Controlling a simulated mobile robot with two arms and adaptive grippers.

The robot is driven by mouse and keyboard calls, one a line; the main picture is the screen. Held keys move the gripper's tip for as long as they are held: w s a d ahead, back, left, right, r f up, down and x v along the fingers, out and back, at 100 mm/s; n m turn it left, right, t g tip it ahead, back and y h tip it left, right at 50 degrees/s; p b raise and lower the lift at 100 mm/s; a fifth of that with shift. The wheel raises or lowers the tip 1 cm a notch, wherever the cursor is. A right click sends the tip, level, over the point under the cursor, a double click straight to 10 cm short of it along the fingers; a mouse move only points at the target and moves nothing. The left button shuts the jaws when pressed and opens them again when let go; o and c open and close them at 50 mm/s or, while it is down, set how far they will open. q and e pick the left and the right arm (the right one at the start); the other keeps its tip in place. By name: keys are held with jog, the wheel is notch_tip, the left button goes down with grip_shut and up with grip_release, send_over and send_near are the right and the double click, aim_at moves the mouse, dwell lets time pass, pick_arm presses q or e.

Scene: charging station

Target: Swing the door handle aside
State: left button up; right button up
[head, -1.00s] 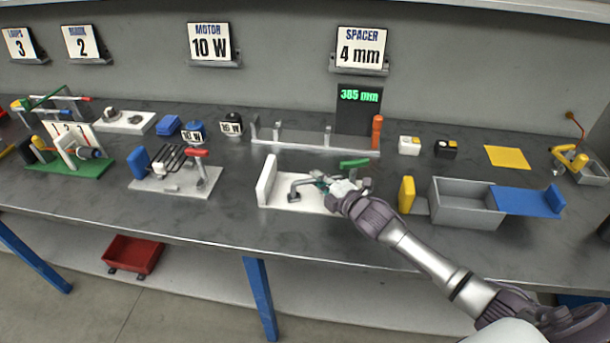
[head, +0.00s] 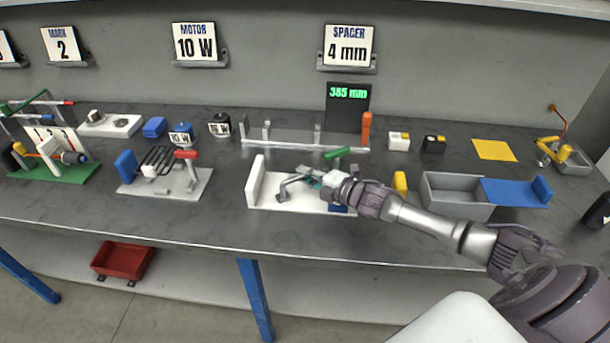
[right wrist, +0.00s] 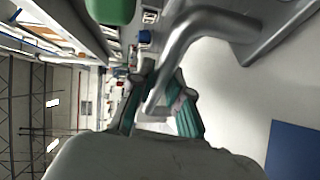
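The door handle (head: 283,186) is a grey bent bar on a white base plate (head: 262,206) with an upright white panel. In the right wrist view the handle (right wrist: 187,38) curves from a grey mount down between my two teal fingers. My right gripper (head: 316,181) is at the handle in the head view. In the right wrist view the gripper (right wrist: 163,84) appears closed around the bar. A green grip (head: 337,152) shows just behind the gripper, and also at the top of the wrist view (right wrist: 110,10). My left gripper is out of view.
A blue block (head: 338,209) lies under my gripper. A yellow block (head: 400,183) and a grey bin (head: 460,207) with a blue plate stand to the right.

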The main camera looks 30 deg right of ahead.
jog(key=o, duration=0.3)
jog(key=shift+o, duration=0.2)
jog(key=shift+s+d, duration=0.2)
jog(key=shift+s, duration=0.35)
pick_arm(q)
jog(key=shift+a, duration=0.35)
pick_arm(e)
jog(key=v, duration=1.1)
jog(key=shift+w, duration=0.1)
